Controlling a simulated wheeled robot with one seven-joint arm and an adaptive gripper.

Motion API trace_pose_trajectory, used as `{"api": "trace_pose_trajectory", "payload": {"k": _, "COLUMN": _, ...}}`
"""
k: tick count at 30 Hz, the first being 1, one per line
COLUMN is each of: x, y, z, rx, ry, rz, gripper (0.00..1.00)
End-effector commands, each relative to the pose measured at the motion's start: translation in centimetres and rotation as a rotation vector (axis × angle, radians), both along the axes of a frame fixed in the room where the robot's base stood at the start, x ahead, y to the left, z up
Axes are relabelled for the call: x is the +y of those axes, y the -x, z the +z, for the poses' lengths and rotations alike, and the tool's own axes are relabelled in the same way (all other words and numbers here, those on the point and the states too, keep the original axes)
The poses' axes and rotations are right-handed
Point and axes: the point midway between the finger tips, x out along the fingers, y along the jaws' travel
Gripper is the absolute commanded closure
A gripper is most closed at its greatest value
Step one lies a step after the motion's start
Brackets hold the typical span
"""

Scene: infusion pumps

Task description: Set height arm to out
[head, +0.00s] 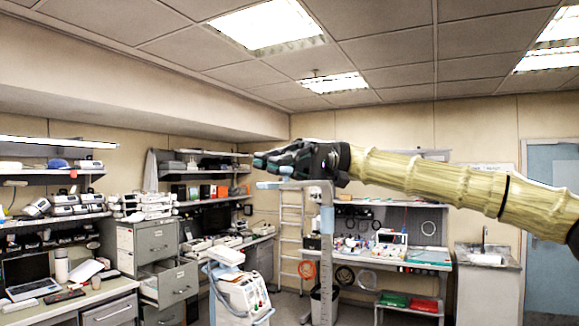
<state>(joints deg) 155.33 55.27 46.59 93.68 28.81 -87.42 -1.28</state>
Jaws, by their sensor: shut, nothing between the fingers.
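A tall grey post with ruler-like marks (325,265) stands in the middle of the head view. A grey bar (305,184) runs left from its top and has a light blue end piece (268,185). A light blue part (327,220) also sits on the post lower down. Which of these is the height arm is not clear. My gripper (260,161) is shut and empty, with its fingers pointing left. In the picture it lies just above the bar and covers the area over it. I cannot tell whether it touches the bar.
A white wheeled medical machine (243,293) stands left of the post. Filing cabinets (148,250), one with open drawers, and crowded shelves line the left. A workbench (425,266) with red and green trays and a ladder (291,235) are behind. A sink unit (487,280) is at right.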

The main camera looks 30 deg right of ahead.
Motion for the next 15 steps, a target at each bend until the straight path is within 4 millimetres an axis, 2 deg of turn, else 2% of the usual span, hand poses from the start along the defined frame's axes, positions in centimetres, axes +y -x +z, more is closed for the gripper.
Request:
{"api": "trace_pose_trajectory", "payload": {"k": 1, "x": 0.52, "y": 0.07, "z": -0.51, "rx": 0.000, "ry": -0.001, "rz": 0.017, "gripper": 1.00}}
{"api": "trace_pose_trajectory", "payload": {"k": 15, "x": 0.42, "y": 0.78, "z": 0.00, "rx": 0.000, "ry": -0.002, "rz": 0.017, "gripper": 1.00}}
